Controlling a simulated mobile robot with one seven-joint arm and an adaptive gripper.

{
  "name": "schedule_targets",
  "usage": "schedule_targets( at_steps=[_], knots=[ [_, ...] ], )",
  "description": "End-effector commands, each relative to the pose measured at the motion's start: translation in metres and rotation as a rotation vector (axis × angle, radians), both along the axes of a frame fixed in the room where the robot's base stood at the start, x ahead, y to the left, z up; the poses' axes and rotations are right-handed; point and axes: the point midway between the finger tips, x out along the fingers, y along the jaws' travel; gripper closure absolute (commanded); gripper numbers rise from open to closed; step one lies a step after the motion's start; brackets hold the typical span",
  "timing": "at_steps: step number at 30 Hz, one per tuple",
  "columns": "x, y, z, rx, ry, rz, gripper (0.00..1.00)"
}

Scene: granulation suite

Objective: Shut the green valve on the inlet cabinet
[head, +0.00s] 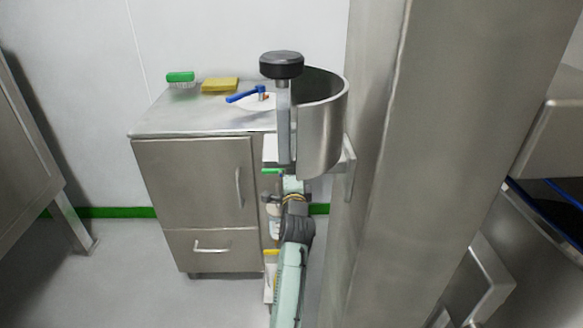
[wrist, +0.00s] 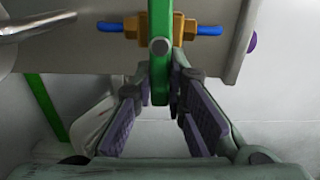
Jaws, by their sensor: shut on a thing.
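The green valve's lever (wrist: 161,65) stands upright in the wrist view, between my fingers. It crosses a brass valve body (wrist: 131,28) on a blue pipe (wrist: 208,29) that runs left to right, so lever and pipe look square to each other. My gripper (wrist: 161,95) is shut on the lever, with a purple-padded finger on each side. In the head view my gripper (head: 284,186) is at the right side of a steel cabinet (head: 195,185), and a small green piece (head: 271,171) shows beside it. The rest of the valve is hidden there.
A green brush (head: 180,77), a yellow sponge (head: 219,85) and a blue-handled part (head: 246,94) lie on the cabinet top. A steel drum (head: 322,135) and a black knob (head: 281,65) stand above my gripper. A wide steel column (head: 455,130) rises at right.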

Motion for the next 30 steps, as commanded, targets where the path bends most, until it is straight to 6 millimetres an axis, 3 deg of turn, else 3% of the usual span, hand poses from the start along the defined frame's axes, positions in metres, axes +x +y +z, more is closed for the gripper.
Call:
schedule_targets(
  at_steps=[19, 20, 30],
  knots=[
    [0.0004, 0.0008, 0.0000, 0.049, -0.003, 0.001, 1.00],
    [0.0004, 0.0008, 0.0000, 0.049, -0.003, 0.001, 0.86],
    [0.0001, 0.0005, -0.0009, 0.046, -0.001, 0.001, 0.67]
  ],
)
